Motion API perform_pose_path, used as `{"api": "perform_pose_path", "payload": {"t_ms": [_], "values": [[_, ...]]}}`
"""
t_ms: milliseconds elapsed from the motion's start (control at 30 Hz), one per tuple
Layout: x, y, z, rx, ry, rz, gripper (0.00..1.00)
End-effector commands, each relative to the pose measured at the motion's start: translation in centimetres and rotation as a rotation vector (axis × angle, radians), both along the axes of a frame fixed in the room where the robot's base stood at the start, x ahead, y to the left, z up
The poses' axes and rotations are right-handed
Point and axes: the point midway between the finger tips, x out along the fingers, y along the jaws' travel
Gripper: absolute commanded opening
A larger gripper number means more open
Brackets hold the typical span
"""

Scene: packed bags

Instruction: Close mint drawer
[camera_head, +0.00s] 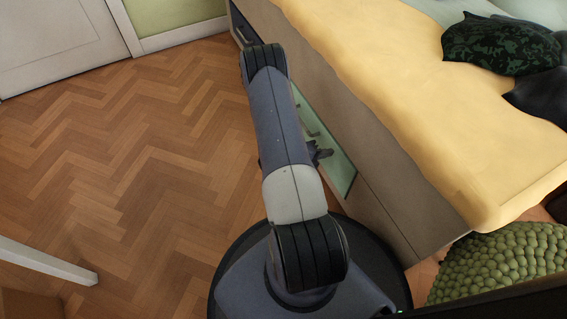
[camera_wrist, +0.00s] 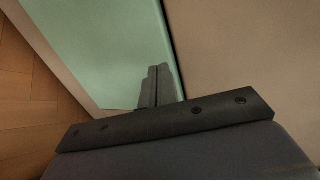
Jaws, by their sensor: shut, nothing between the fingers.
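The mint drawer (camera_head: 343,172) is in the side of the bed base, partly hidden behind my arm in the head view. Its pale green front also fills the upper left of the wrist view (camera_wrist: 105,45). A thin dark gap runs along its right edge there. My gripper (camera_wrist: 157,70) is shut and empty, with its fingers pointing at the green front. In the head view my gripper (camera_head: 322,153) shows small and dark beside the drawer. I cannot tell whether the fingertips touch the front, or how far the drawer stands out.
The beige bed base (camera_head: 385,185) carries a yellow blanket (camera_head: 400,95) and dark green bags (camera_head: 500,45). A green knobbly pouf (camera_head: 500,265) stands at the lower right. A white door (camera_head: 60,40) is at the upper left.

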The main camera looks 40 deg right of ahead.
Motion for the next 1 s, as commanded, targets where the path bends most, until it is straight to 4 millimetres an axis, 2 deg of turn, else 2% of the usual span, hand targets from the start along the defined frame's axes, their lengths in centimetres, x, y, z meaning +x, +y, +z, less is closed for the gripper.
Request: {"api": "perform_pose_path", "payload": {"t_ms": [100,500,700,1000], "values": [[0.2,2.3,0.0,0.001,0.003,0.004,0.00],[2.0,8.9,2.5,0.000,0.000,0.002,0.00],[2.5,10.7,3.0,0.000,-0.001,-0.001,0.00],[2.5,11.2,3.0,0.000,0.000,-0.003,0.00]]}}
